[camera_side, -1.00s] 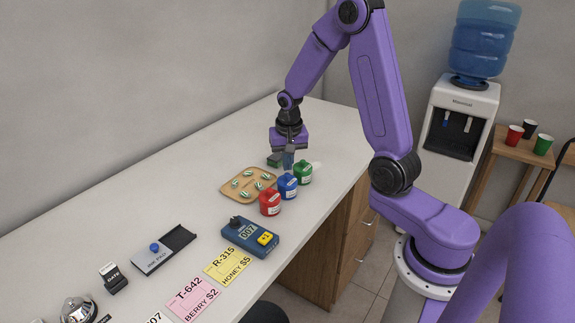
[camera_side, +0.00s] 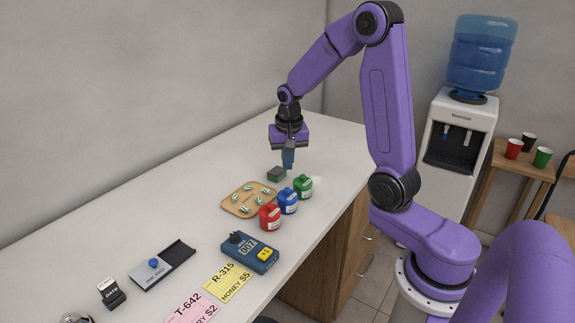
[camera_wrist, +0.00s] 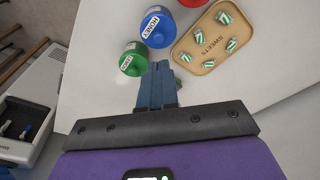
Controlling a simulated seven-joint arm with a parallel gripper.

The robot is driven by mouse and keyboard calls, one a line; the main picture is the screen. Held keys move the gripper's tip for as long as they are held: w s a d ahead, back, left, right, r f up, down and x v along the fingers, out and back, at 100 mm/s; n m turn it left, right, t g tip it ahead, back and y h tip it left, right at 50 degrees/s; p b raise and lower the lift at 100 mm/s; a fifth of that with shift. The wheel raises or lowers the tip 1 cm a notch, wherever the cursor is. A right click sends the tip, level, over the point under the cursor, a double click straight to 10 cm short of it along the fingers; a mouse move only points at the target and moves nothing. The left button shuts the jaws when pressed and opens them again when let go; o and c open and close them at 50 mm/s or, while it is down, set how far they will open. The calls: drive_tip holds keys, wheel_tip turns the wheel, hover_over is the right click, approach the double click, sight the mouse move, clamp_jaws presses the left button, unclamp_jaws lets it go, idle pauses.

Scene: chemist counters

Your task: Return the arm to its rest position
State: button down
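My gripper (camera_side: 288,164) points down above the far part of the white counter (camera_side: 110,228), a little above the surface. In the wrist view its blue fingers (camera_wrist: 157,70) lie close together, shut, and I see nothing held between them.
Red (camera_side: 270,217), blue (camera_side: 287,201) and green (camera_side: 303,186) jars stand near the fingertips, beside a wooden sweets tray (camera_side: 233,207). A blue device (camera_side: 250,252), an ink pad (camera_side: 162,265) and a date stamp (camera_side: 111,293) lie nearer. A wall runs behind.

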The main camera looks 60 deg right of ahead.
drive_tip(key=shift+r, duration=0.15)
drive_tip(key=s+a+r+n+y, duration=0.1)
drive_tip(key=s+a+n, duration=0.4)
drive_tip(key=a, duration=0.2)
drive_tip(key=s+a+r+n, duration=0.2)
drive_tip(key=s+a+n, duration=0.25)
drive_tip(key=a, duration=0.25)
drive_tip(key=s+a+n, duration=0.1)
drive_tip(key=s+n, duration=0.5)
drive_tip(key=s, duration=0.2)
drive_tip(key=s+a+n+g, duration=0.1)
drive_tip(key=s+a+n, duration=0.1)
drive_tip(key=s+n, duration=0.3)
drive_tip(key=s, duration=0.4)
drive_tip(key=shift+s+a+r+n+y, duration=0.2)
drive_tip(key=shift+a+r+n+y, duration=0.1)
drive_tip(key=shift+n, duration=0.05)
